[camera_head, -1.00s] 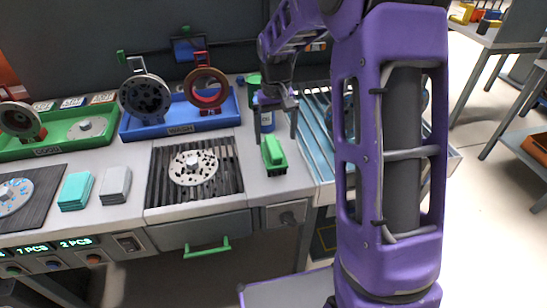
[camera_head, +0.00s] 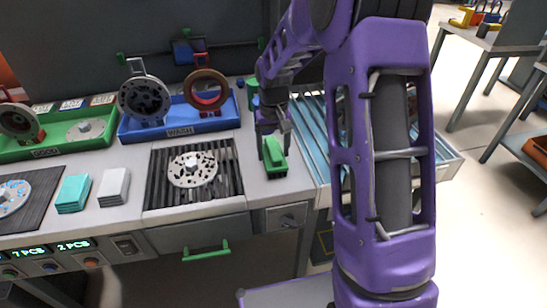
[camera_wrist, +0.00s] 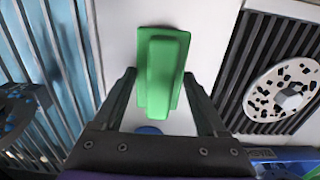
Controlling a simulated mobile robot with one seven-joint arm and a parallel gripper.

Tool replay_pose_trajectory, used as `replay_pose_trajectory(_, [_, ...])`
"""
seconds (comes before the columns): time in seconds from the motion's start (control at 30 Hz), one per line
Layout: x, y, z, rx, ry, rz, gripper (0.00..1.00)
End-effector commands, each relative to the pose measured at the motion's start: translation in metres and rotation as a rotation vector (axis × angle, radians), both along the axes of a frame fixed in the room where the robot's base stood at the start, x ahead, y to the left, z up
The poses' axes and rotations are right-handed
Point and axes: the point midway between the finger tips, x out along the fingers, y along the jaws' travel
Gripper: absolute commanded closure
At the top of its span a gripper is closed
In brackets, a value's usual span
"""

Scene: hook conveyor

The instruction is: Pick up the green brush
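The green brush (camera_head: 273,158) lies on the white counter, to the right of the black grate. It also shows in the wrist view (camera_wrist: 161,75), with a wide green base and a narrower raised block on top. My gripper (camera_head: 271,146) is just above the brush. In the wrist view my gripper (camera_wrist: 160,85) is open, with one finger on each side of the brush's near part and a gap on both sides. The brush's underside is hidden in the wrist view.
A black grate (camera_head: 163,195) holding a perforated metal disc (camera_head: 192,170) is left of the brush. A blue wash tray (camera_head: 225,119) stands behind. A slatted conveyor (camera_head: 308,128) is close on the right. Grey pads (camera_head: 114,187) and teal pads (camera_head: 74,193) lie further left.

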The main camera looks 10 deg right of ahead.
Motion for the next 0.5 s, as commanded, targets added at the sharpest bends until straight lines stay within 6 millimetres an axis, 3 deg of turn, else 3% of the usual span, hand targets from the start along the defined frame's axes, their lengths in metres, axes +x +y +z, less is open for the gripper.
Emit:
replay_pose_trajectory(0.03, [0.0001, -0.0001, 0.0002, 0.000, 0.000, 0.000, 0.54])
replay_pose_trajectory(0.23, [0.0001, -0.0001, 0.0003, 0.000, 0.000, 0.000, 0.88])
replay_pose_trajectory(0.5, [0.0005, -0.0001, 0.0049, 0.000, -0.002, 0.000, 0.88])
